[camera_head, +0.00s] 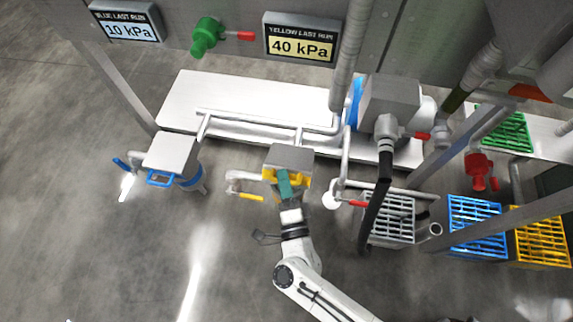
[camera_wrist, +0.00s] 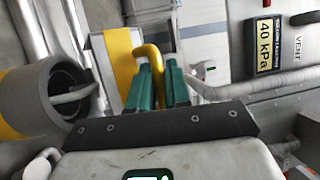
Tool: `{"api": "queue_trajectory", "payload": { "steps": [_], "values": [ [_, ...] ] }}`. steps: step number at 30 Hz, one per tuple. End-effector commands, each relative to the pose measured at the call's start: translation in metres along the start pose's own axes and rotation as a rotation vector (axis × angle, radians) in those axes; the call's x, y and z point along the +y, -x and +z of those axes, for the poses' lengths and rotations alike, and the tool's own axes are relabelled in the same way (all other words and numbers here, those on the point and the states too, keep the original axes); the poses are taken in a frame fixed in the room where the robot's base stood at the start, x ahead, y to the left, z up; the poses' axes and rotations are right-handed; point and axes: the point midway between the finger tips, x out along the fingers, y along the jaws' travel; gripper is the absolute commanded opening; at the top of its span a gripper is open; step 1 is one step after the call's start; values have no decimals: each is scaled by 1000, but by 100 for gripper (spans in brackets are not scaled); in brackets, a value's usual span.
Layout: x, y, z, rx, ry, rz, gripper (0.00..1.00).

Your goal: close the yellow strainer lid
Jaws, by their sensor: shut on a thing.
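The yellow strainer's grey square lid (camera_head: 289,155) is near the middle of the head view, with yellow at its front edge. In the wrist view, its yellow-edged panel (camera_wrist: 117,68) stands beside a round grey body (camera_wrist: 22,92) with a yellow band and an open, dark mouth. The lid is apart from that mouth. My gripper (camera_head: 285,187) has teal fingers shut on the yellow handle (camera_wrist: 149,56), which runs between the fingertips in the wrist view. The strainer body is mostly hidden from the head view by the lid and my gripper.
A yellow valve lever (camera_head: 250,196) sits just left of the strainer. The blue strainer (camera_head: 172,153) stands further left. White pipes (camera_head: 270,128) run behind, and a red lever (camera_head: 357,203) is at the right. Crates (camera_head: 477,228) stand far right. Front-left floor is clear.

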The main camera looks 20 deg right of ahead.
Motion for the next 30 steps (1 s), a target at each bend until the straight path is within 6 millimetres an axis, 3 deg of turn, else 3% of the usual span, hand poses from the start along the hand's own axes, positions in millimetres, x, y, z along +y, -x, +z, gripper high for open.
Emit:
{"api": "queue_trajectory", "payload": {
  "steps": [1, 9, 30],
  "values": [
    [14, 8, 1, 2, 0, 6, 0],
    [39, 29, 12, -6, 47, -104, 0],
    [73, 48, 18, -6, 153, -357, 0]
  ]
}}
